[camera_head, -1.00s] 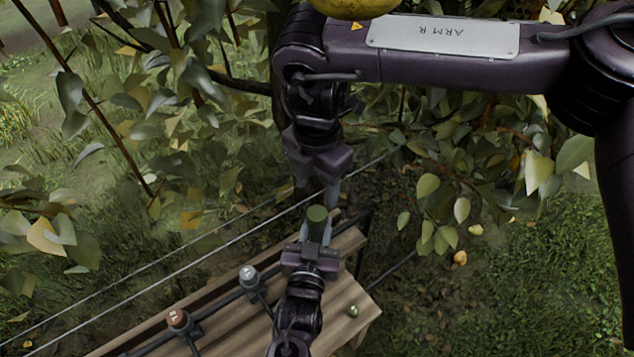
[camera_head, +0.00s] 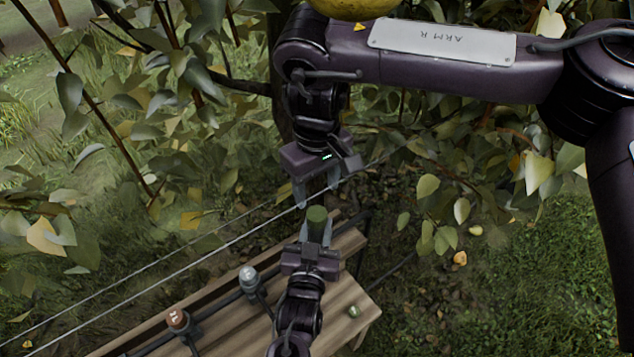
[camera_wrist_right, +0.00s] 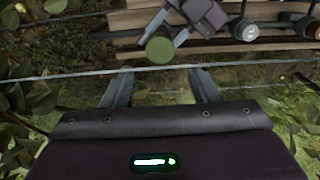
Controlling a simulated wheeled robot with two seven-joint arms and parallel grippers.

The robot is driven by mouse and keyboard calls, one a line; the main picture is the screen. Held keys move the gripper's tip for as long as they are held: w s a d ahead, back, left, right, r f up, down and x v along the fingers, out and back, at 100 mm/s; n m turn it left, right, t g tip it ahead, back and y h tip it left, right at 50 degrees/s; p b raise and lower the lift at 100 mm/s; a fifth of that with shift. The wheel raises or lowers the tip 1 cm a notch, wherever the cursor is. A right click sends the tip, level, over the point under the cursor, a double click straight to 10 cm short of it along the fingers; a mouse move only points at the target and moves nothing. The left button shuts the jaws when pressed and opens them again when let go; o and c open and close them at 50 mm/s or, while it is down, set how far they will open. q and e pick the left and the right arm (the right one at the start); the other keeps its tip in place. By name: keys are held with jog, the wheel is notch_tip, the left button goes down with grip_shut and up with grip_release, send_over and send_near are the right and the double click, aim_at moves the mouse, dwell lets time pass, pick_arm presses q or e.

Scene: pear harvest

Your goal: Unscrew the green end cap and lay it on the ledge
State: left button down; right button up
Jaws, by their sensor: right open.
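The green end cap (camera_head: 317,214) stands at the far end of a dark pipe run, above the wooden ledge (camera_head: 345,285). It also shows in the right wrist view (camera_wrist_right: 159,50), top face toward me. My left gripper (camera_head: 316,232) comes from below with its fingers close on both sides just under the cap, seemingly shut on the fitting there; the contact is partly hidden. My right gripper (camera_head: 317,189) is open and empty just above the cap, apart from it. In the wrist view its fingers (camera_wrist_right: 160,88) are wide apart, with the cap beyond them.
A grey cap (camera_head: 248,273) and an orange-brown cap (camera_head: 178,319) stand along the pipe to the left. A small greenish round piece (camera_head: 353,311) lies on the ledge. Thin wires (camera_head: 215,250) cross near the right gripper. Leafy branches (camera_head: 190,110) hang behind.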

aim_at(317, 213)
jog(key=shift+f, duration=3.95)
